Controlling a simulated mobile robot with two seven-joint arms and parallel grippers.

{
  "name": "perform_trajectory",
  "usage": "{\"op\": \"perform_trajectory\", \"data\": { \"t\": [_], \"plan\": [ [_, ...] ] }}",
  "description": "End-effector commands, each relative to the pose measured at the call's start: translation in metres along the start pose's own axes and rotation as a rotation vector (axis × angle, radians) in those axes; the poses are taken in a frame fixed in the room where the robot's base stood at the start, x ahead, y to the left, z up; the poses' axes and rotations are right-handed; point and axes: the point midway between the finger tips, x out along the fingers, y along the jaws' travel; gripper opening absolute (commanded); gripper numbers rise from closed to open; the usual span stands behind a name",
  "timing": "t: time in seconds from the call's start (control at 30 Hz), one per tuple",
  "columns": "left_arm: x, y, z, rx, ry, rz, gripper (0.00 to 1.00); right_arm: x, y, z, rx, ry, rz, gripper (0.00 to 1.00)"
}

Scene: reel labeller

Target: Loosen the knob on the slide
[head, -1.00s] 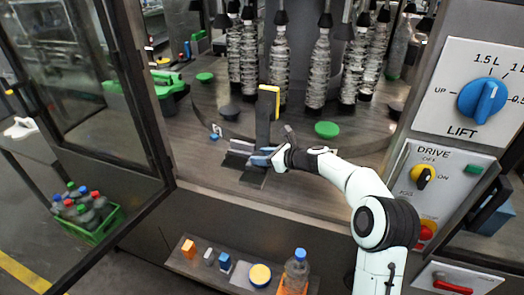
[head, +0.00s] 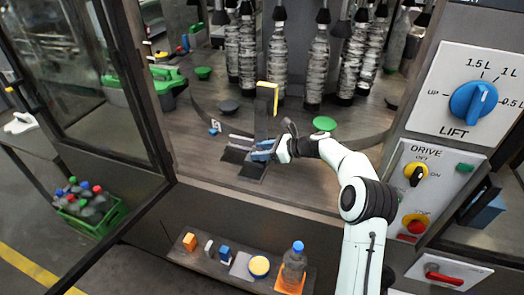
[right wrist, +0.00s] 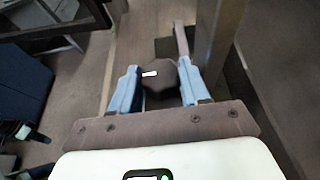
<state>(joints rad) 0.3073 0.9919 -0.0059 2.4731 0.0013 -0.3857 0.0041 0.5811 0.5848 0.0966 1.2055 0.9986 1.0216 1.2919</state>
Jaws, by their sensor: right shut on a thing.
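The knob (right wrist: 160,76) is a dark, rounded, lobed piece with a white mark on its top, seen in the right wrist view. My right gripper (right wrist: 156,88) has its two blue fingers on either side of the knob, shut on it. In the head view my right gripper (head: 263,151) is low over the machine deck, at the slide (head: 247,168), a dark plate at the foot of a dark upright post (head: 264,122) with a yellow top. The knob is hidden by the gripper in the head view. My left gripper is not in view.
Bottles (head: 318,68) hang in a row behind the post. A green disc (head: 324,123) lies on the deck (head: 200,145). An open glass door frame (head: 150,110) stands left. The control panel (head: 437,178) is right. A shelf (head: 210,268) with small blocks and a bottle is in front.

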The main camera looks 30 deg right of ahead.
Motion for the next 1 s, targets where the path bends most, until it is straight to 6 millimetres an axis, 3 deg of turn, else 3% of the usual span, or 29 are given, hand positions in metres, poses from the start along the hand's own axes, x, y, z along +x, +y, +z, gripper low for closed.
{"op": "perform_trajectory", "data": {
  "t": [0.03,0.07,0.1,0.13,0.57,0.67,1.0],
  "plan": [
    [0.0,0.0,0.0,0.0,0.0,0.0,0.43,0.001,0.002,0.002,-0.001,-0.003,0.005,0.15],
    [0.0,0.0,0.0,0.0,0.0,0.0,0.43,0.001,0.002,0.002,-0.001,-0.003,0.005,0.52],
    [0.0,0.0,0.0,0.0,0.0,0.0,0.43,0.001,0.001,0.001,-0.001,-0.003,0.004,0.65],
    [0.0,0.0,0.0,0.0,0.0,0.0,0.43,0.001,0.001,0.001,-0.001,-0.003,0.004,0.71],
    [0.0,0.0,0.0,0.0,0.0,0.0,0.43,-0.003,0.0,0.009,-0.003,-0.002,-0.001,0.71],
    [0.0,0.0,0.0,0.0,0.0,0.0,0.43,-0.009,0.0,0.023,-0.005,-0.002,0.0,0.71],
    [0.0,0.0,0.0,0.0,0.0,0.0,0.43,-0.04,0.0,0.1,-0.007,-0.004,0.0,0.71]
  ]
}}
